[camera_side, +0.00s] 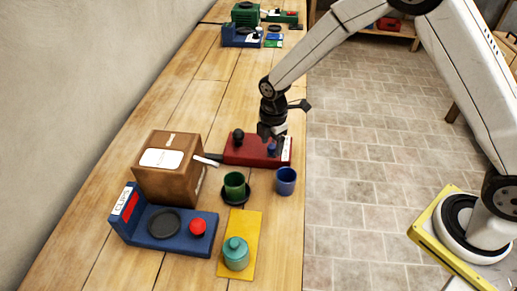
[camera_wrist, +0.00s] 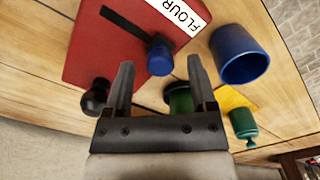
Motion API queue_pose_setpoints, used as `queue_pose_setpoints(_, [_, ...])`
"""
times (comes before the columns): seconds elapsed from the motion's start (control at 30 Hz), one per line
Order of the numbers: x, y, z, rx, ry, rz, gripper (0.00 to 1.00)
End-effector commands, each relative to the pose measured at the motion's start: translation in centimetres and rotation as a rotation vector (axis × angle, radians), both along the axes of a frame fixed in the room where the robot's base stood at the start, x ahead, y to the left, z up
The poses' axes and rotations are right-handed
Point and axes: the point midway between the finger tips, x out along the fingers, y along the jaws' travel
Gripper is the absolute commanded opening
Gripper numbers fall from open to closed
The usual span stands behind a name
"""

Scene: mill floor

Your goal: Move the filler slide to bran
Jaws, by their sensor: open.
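The filler slide is a blue knob (camera_wrist: 160,58) on a black bar set in a red base (camera_wrist: 108,45); the red base (camera_side: 243,151) also shows in the side view. The knob is near the base's end with the white label (camera_wrist: 183,15), which reads FLOUR. No bran label can be seen. A black ball knob (camera_wrist: 96,97) is at the base's other side. My gripper (camera_wrist: 160,63) is open, with the blue knob showing between its fingertips; contact cannot be told. In the side view my gripper (camera_side: 271,134) is just above the knob (camera_side: 271,149).
Nearby are a blue cup (camera_side: 286,181), a green cup (camera_side: 234,184) on a dark saucer and a cardboard box (camera_side: 165,180). A teal jar (camera_side: 236,255) stands on a yellow board (camera_side: 247,222). A blue unit (camera_side: 150,232) has a red button.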

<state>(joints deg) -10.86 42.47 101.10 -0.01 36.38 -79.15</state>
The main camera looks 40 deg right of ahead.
Motion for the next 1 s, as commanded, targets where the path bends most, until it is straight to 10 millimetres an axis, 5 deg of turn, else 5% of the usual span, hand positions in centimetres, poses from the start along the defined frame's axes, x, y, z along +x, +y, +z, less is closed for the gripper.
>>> queue_pose_setpoints(0.4, [0.01,0.0,-0.59,0.0,-0.001,0.0,0.69])
queue_pose_setpoints(0.63, [0.0,0.0,-0.57,0.0,-0.001,0.0,0.0])
queue_pose_setpoints(1.0, [0.02,0.01,-0.54,0.0,-0.001,0.0,0.0])
